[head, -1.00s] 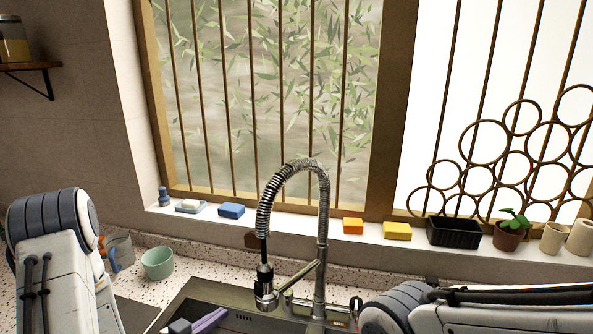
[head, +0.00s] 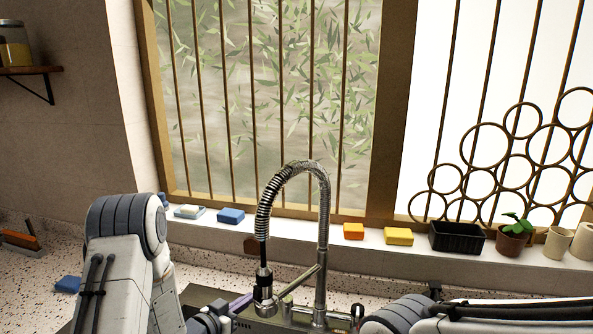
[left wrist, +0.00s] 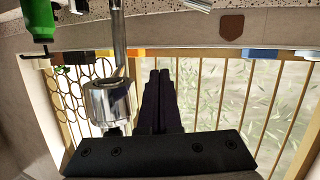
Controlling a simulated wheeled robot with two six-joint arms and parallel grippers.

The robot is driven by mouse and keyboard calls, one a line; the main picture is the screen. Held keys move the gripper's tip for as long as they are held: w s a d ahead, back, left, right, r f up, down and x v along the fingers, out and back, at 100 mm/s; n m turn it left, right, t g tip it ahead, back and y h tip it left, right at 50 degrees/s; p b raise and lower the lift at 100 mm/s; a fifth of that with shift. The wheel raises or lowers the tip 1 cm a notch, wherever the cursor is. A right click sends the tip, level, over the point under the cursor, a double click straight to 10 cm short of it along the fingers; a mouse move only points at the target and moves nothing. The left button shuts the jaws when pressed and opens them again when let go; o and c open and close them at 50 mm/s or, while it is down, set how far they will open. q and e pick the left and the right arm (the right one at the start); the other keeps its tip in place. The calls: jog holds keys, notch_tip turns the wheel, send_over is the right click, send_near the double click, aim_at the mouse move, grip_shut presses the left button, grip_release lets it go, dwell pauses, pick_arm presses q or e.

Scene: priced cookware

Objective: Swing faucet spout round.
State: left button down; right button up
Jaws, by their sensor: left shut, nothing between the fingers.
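The chrome faucet (head: 323,225) stands behind the sink, with a tall arched spring hose. Its spray head (head: 263,287) hangs on the left side of the arch, and a side arm (head: 303,281) links it to the upright. My left gripper (head: 250,298) is low beside the spray head, on its left; its fingers are shut and empty. In the left wrist view the dark fingers (left wrist: 160,75) lie together, just right of the chrome spray head (left wrist: 108,100). I cannot tell whether they touch it. My right arm crosses the lower right; its gripper is out of sight.
The sink (head: 200,296) is partly hidden by my left arm. The sill holds blue (head: 231,216), orange (head: 353,231) and yellow (head: 398,236) sponges, a black basket (head: 456,238) and a potted plant (head: 514,238). A green bottle (left wrist: 38,18) shows in the left wrist view.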

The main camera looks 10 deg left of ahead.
pick_arm(q)
jog(key=shift+s+d+b, duration=0.15)
jog(key=shift+d+b, duration=0.1)
jog(key=shift+d, duration=0.55)
jog(key=shift+s+d+b, duration=0.1)
jog(key=shift+d+b, duration=0.15)
jog(key=shift+d, duration=0.55)
jog(key=s+d+b, duration=0.2)
jog(key=d, duration=0.4)
jog(key=shift+s, duration=0.35)
jog(key=d+b, duration=0.1)
jog(key=d, duration=0.5)
jog(key=shift+s+d, duration=0.25)
jog(key=shift+s, duration=0.15)
